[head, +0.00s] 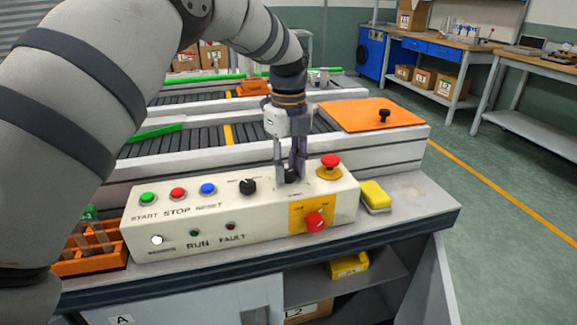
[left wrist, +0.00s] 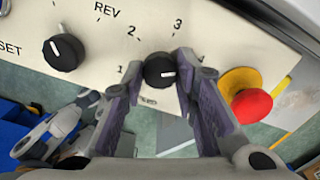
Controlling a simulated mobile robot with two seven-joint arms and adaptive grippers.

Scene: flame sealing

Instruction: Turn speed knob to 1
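The speed knob (left wrist: 160,70) is a round black dial on the cream control panel (head: 160,225). The numbers 1, 2 and 3 are printed around it, with 1 at its left in the left wrist view. Its white mark points right in that view, away from the 1. My left gripper (head: 291,176) reaches down from above, with one finger on each side of the knob. It also straddles the knob in the left wrist view (left wrist: 160,78). The fingertips are very near the knob's sides; whether they press on it is unclear.
A second black knob (left wrist: 64,52), marked REV, sits left of the speed knob. A red mushroom button (left wrist: 250,103) on a yellow base is close on the right. START, STOP and RESET buttons are farther left. A yellow sponge-like block (head: 375,196) lies beside the panel.

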